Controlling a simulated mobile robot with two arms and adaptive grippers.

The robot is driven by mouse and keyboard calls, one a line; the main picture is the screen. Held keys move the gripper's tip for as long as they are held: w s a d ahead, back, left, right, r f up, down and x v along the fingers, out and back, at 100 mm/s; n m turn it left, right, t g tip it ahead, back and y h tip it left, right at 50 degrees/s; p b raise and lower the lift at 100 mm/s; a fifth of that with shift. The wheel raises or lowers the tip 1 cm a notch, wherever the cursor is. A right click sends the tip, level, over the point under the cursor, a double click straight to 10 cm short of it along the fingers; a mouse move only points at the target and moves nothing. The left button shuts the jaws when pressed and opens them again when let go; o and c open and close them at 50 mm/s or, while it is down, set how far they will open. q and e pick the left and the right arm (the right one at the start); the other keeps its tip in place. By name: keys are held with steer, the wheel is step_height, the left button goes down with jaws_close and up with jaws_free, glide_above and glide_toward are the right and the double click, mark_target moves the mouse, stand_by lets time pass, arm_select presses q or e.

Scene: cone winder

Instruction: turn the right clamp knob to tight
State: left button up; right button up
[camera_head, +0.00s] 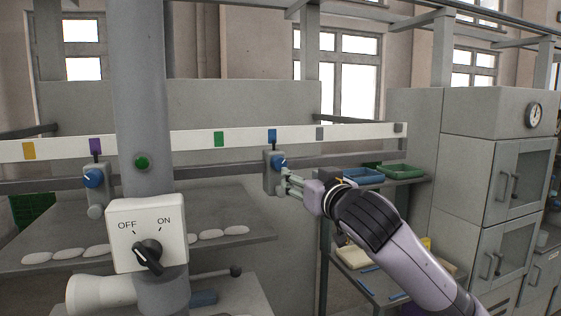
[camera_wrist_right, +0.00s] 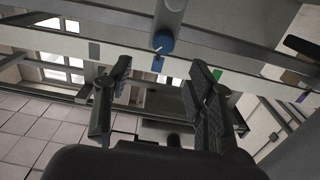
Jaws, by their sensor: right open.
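The right clamp (camera_head: 270,182) is a grey block on the rail, under the blue tag on the white strip. Its blue knob (camera_head: 279,162) faces me and has a small pale mark. The same blue knob (camera_wrist_right: 162,41) shows in the right wrist view, beyond the fingertips and roughly centred between them. My right gripper (camera_head: 288,181) is close to the clamp, just below and right of the knob. In the right wrist view its fingers (camera_wrist_right: 160,68) are spread with nothing between them. I cannot see contact with the knob. My left gripper is out of view.
A left clamp with a blue knob (camera_head: 93,178) hangs on the same rail. A grey column (camera_head: 142,80) with an OFF/ON switch (camera_head: 147,235) stands in front. Blue (camera_head: 362,176) and green (camera_head: 402,171) trays and grey cabinets lie to the right.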

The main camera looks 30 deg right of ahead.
mark_target(281, 165)
steer(key=p+x, duration=0.1)
steer(key=x, duration=0.2)
steer(key=p+x, duration=0.2)
steer(key=x, duration=0.2)
steer(key=p+x, duration=0.1)
steer(key=x, duration=0.3)
steer(key=shift+w+a+r+p, duration=0.15)
steer(key=shift+w+a+p, duration=0.05)
steer(key=shift+a+p, duration=0.15)
steer(key=shift+w, duration=0.4)
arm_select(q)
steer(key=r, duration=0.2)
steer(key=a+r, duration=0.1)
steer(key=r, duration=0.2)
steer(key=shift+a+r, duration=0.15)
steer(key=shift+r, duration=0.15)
arm_select(e)
steer(key=shift+d, duration=0.1)
steer(key=shift+c, duration=0.5)
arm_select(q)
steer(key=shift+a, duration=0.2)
arm_select(e)
steer(key=c, duration=1.1)
